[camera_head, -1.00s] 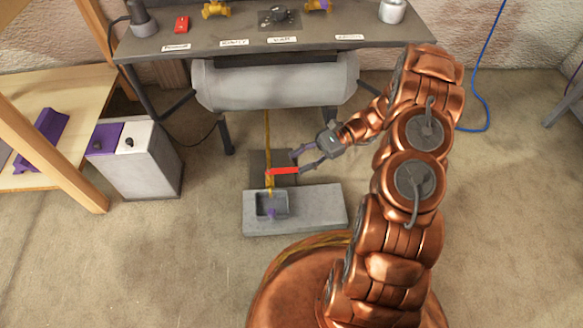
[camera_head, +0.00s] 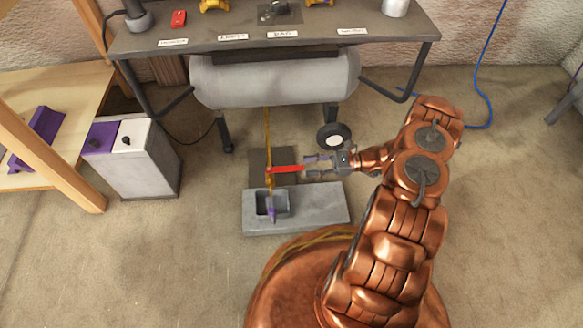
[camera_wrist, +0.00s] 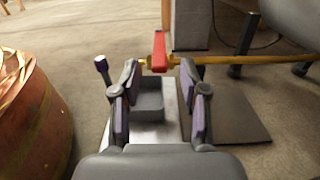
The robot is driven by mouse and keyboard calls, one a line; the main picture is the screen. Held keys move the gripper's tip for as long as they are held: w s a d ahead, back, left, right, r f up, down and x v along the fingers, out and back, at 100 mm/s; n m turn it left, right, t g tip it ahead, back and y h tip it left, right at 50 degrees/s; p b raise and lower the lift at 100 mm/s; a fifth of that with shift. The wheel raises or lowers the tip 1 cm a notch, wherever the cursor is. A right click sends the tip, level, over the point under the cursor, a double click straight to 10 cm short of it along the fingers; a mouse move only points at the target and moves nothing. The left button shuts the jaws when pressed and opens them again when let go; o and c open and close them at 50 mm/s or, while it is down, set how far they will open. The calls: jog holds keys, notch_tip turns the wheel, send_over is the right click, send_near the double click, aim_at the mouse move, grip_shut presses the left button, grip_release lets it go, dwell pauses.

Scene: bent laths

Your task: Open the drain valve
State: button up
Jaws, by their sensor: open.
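The drain valve has a red lever handle (camera_head: 286,169) on a yellow pipe (camera_head: 267,128) that comes down from under the grey tank (camera_head: 272,80). In the head view the lever points right, across the pipe, toward my gripper (camera_head: 318,166). My gripper is open, with its two fingers level with the lever's free end. In the wrist view the red lever (camera_wrist: 159,52) stands ahead, beyond and between the fingertips of my gripper (camera_wrist: 163,80). I cannot tell whether the fingertips overlap the lever's end, but they are not closed on it.
A grey block (camera_head: 325,207) with a square basin (camera_head: 262,208) and a purple-ended part (camera_head: 271,213) sits below the valve. A dark mat (camera_head: 258,157) lies behind it. A wheel (camera_head: 333,136) stands near my gripper. A white and purple box (camera_head: 148,165) stands left. Open floor lies right.

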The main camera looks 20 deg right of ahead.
aim_at(293, 167)
jog(key=b+x, duration=0.1)
jog(key=x, duration=0.3)
jog(key=shift+a+f+b, duration=0.1)
jog(key=shift+a+b, duration=0.25)
jog(key=shift+b, duration=0.05)
jog(key=shift+x, duration=0.85)
grip_shut()
